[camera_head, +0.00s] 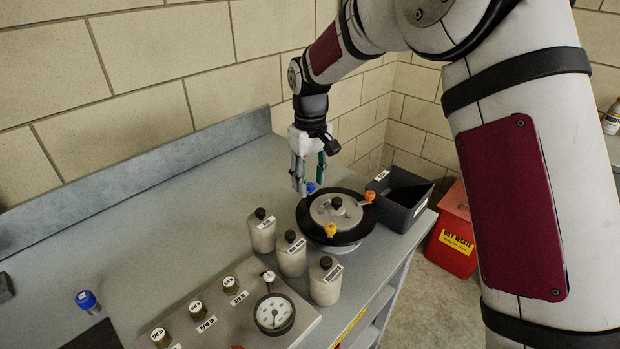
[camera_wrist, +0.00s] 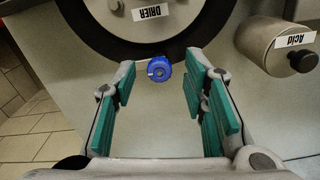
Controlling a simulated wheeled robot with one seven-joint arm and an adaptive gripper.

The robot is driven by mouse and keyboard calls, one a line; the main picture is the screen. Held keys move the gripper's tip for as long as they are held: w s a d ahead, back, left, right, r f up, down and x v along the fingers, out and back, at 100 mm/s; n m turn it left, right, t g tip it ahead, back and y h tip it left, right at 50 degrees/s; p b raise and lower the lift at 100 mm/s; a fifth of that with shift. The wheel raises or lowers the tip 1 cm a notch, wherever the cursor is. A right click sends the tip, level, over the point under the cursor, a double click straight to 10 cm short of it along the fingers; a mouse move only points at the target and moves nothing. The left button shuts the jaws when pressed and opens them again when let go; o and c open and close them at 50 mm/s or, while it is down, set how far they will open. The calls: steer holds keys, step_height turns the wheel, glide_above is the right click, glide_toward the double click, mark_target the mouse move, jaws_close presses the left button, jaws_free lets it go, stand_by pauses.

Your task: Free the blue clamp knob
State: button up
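The blue clamp knob (camera_head: 311,187) sits at the back-left rim of the round drier (camera_head: 322,238), which has a black ring and grey lid. In the wrist view the blue knob (camera_wrist: 159,69) lies between the teal-padded fingertips, with a gap on both sides. My gripper (camera_head: 308,180) is open and points down over the knob; I cannot tell its exact height. An orange knob (camera_head: 369,196) and a yellow knob (camera_head: 331,230) sit at other places on the drier's rim.
Several grey bottles, one being the acid bottle (camera_wrist: 272,45), stand close to the drier. A dark open bin (camera_head: 408,209) is right of it. A gauge (camera_head: 274,313) is on the front panel. A blue-capped item (camera_head: 87,300) lies left. The bench's left middle is clear.

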mark_target(310, 184)
steer(key=shift+r, duration=0.1)
step_height(310, 184, up, 12)
stand_by(0.5)
steer(key=s+d+r+m+t+p, duration=0.1)
steer(key=s+d+r+m, duration=0.1)
steer(key=s+d+r, duration=0.55)
steer(key=s+d+r+m+t+p, duration=0.15)
steer(key=s+d, duration=0.25)
steer(key=s, duration=0.6)
steer(key=s+d+f+m+t, duration=0.1)
steer(key=s+d+f, duration=0.1)
steer(key=s, duration=0.7)
steer(key=s+d+f+m, duration=0.2)
steer(key=s+d, duration=0.2)
steer(key=s, duration=0.6)
steer(key=shift+t+p, duration=0.35)
steer(key=shift+r+m, duration=0.1)
steer(key=shift+m, duration=0.15)
